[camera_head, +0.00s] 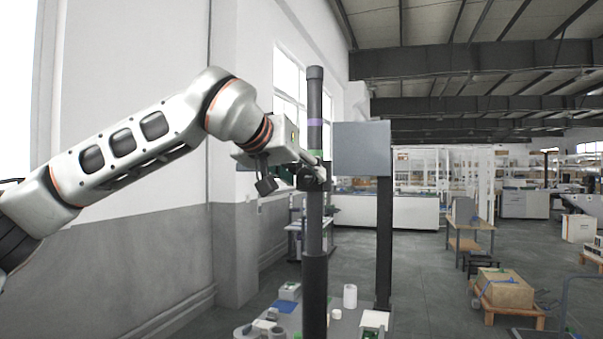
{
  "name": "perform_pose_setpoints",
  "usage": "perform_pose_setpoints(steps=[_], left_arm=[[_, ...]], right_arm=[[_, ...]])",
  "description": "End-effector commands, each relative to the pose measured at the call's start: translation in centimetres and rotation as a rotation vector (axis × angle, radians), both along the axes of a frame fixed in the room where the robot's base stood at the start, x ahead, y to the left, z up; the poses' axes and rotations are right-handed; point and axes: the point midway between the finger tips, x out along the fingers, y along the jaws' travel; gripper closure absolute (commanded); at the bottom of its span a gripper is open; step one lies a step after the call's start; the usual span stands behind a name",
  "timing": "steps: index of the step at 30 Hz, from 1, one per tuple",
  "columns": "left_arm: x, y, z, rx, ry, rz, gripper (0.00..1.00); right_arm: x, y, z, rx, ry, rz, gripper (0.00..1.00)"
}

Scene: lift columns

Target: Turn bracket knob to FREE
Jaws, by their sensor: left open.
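My left arm comes in from the left, and my left gripper (318,170) is at the column just below the band. Its jaws are open. A small dark part (307,180) shows at the column by the fingertips; it may be the bracket or its knob, but I cannot tell. No FREE marking can be read. Whether the fingers touch the knob is unclear. My right gripper is not in view.
A grey panel (361,149) on a dark post (384,235) stands just right of the column. Below is a table (345,326) with several small items, including a white cylinder (350,296). A cardboard box (505,290) on a wooden cart is at the right. A wall closes the left side.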

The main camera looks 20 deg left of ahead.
Motion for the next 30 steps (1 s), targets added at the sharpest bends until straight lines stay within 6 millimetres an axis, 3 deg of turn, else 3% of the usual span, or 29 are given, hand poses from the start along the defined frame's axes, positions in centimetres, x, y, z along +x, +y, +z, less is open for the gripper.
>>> perform_pose_setpoints(steps=[6,11,22,30], left_arm=[[0.0,0.0,0.0,0.0,0.0,0.0,0.58],[0.0,0.0,0.0,-0.001,0.0,0.0,0.96],[0.0,0.1,-0.1,-0.034,0.002,0.0,0.96],[0.0,0.2,-0.3,-0.186,0.006,0.0,0.96]], right_arm=[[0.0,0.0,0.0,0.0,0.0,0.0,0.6],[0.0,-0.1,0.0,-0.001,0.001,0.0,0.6],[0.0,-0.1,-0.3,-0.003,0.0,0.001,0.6],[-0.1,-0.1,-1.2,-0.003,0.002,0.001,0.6]])
